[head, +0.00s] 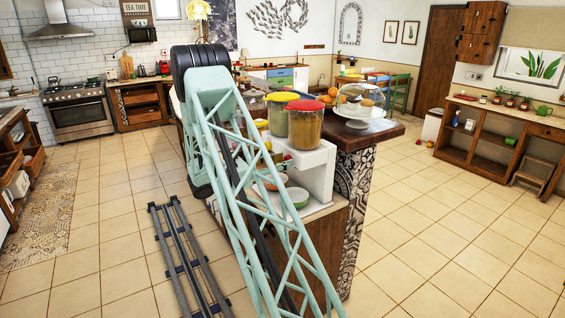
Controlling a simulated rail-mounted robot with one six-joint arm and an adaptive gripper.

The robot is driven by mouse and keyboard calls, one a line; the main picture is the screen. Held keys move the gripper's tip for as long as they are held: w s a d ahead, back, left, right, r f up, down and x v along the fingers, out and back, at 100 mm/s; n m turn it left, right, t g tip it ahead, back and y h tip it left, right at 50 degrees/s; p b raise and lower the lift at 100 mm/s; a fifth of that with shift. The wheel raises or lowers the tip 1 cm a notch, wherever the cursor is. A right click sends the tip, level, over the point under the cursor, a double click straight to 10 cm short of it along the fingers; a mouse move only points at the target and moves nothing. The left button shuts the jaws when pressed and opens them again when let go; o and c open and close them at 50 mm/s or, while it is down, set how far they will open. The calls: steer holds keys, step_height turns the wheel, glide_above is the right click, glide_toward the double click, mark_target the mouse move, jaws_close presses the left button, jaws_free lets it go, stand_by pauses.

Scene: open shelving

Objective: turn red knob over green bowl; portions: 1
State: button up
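A white dispenser (318,168) stands on the end of the kitchen island. It carries a clear canister with a red lid (306,105) and, beside it, one with a yellow-green lid (282,97). A small red knob (287,157) shows low on the dispenser's front, below the red-lidded canister. The green bowl (299,198) sits upright on the lower ledge beneath, partly behind my arm's lattice. Its contents are too small to tell. An orange bowl (273,179) is next to it on the left, also partly covered. My gripper is not visible; my arm blocks part of the dispenser front.
A glass-domed cake stand (360,103) stands behind the dispenser on the island's dark top (372,136). A rail (184,255) runs along the tiled floor at left. The floor right of the island is clear. A stove (80,112) is at far left.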

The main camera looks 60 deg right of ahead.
steer(key=shift+s+d, duration=0.15)
steer(key=shift+d, duration=0.15)
steer(key=shift+c, duration=0.5)
steer(key=c, duration=0.7)
steer(key=shift+c, duration=0.2)
steer(key=shift+m+b, duration=0.4)
steer(key=shift+b, duration=0.1)
steer(key=shift+s+a+f+m+b, duration=0.1)
steer(key=shift+m+b, duration=3.4)
steer(key=shift+m, duration=0.75)
steer(key=shift+s+f+m+b, duration=0.1)
steer(key=shift+m+b, duration=3.4)
steer(key=shift+m, duration=0.75)
